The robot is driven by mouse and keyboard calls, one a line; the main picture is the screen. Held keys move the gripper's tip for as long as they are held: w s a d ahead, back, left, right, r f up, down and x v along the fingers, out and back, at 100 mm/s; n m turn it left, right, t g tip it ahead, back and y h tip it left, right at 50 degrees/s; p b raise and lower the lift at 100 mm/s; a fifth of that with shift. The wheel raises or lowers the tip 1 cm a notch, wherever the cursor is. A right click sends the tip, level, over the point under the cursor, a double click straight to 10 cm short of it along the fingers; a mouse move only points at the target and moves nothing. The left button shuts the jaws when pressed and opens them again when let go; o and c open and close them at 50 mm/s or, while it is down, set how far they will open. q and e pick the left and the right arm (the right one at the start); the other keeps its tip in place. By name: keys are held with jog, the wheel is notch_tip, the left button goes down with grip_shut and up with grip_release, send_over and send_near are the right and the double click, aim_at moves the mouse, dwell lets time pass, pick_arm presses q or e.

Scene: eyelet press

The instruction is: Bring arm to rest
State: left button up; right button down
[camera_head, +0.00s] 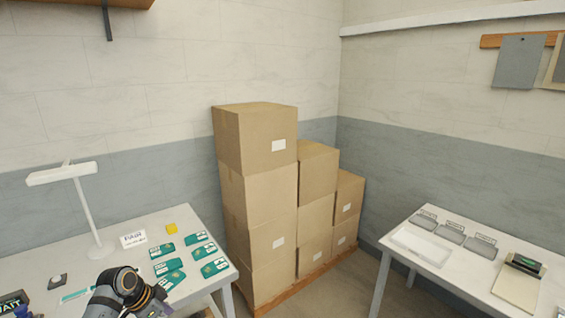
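Part of my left arm (122,287), dark with an orange-brown ring, shows at the bottom left, in front of the left white table (195,222). Only rounded arm links show; I see no fingers, so my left gripper is out of view. Neither my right arm nor my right gripper is in view. Several green tags (194,238) with white print lie on the left table just beyond and to the right of the arm.
Stacked cartons (262,195) fill the corner. The right table (392,236) holds grey plates (450,232), a white tray (397,238) and a press-like device (518,284).

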pick_arm(q)
jog(key=s+a+f+n+y, duration=0.1)
jog(key=s+a+f+n, duration=0.15)
jog(key=s+f, duration=0.75)
jog(key=s+a+f+n+y, duration=0.15)
jog(key=f+n, duration=0.25)
jog(key=f, duration=1.5)
jog(key=s+d+f+n, duration=0.1)
jog(key=s+f, duration=0.4)
jog(key=s, duration=0.5)
jog(key=s+d+f+n+g+y+b, duration=0.1)
jog(key=s+d+f, duration=0.2)
jog(key=s+f, duration=0.3)
jog(key=s+d+f+n, duration=0.1)
jog(key=s+f, duration=0.5)
jog(key=s, duration=1)
jog(key=shift+s+d+f+g+y+b, duration=0.15)
jog(key=shift+d+f+g+y+b, duration=0.2)
jog(key=shift+d, duration=0.4)
pick_arm(e)
jog(key=shift+w+a+f, duration=0.1)
jog(key=shift+w+f, duration=0.7)
jog(key=shift+w, duration=0.15)
